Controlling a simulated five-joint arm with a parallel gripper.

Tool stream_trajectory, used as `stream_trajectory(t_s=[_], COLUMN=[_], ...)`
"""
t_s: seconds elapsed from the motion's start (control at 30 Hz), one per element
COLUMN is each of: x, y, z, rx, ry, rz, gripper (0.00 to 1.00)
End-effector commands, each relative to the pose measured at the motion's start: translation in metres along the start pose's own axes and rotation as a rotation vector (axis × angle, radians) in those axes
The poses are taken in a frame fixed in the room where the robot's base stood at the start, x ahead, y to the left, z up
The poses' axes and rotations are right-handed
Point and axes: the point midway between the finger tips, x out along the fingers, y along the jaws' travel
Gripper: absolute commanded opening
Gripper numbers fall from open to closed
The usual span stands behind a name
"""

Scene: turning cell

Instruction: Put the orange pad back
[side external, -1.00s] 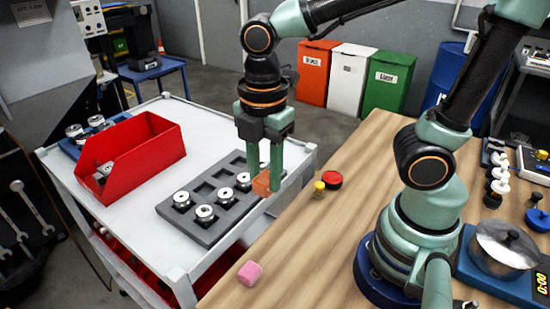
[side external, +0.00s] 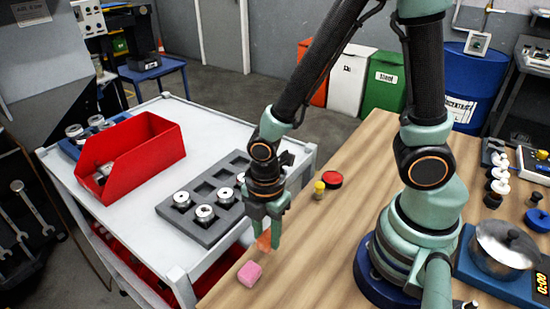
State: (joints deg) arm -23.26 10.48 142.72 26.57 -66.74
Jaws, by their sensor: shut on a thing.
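The orange pad (side external: 264,241) is between the fingers of my gripper (side external: 264,240) in the side external view. My gripper points down and is shut on the pad, low over the left edge of the wooden bench (side external: 315,245). The fingers hide part of the pad. I cannot tell whether the pad touches the bench. A pink block (side external: 249,274) lies on the bench just below and left of the pad.
A white cart (side external: 130,211) at the left carries a grey tray (side external: 196,230) with several metal parts and a red bin (side external: 150,148). A red button (side external: 332,179) and a yellow piece (side external: 319,188) stand behind my gripper. A pot (side external: 503,247) stands at the right.

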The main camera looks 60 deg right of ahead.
Motion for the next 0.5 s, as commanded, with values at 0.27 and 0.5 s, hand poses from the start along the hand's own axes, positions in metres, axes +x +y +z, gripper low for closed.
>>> stream_trajectory(t_s=[0.27,0.5], x=[0.024,0.025], y=[0.000,0.000], z=[0.000,0.000], rx=[0.000,0.000], ry=[-0.001,0.000], rz=[-0.002,0.000], gripper=[0.00,0.00])
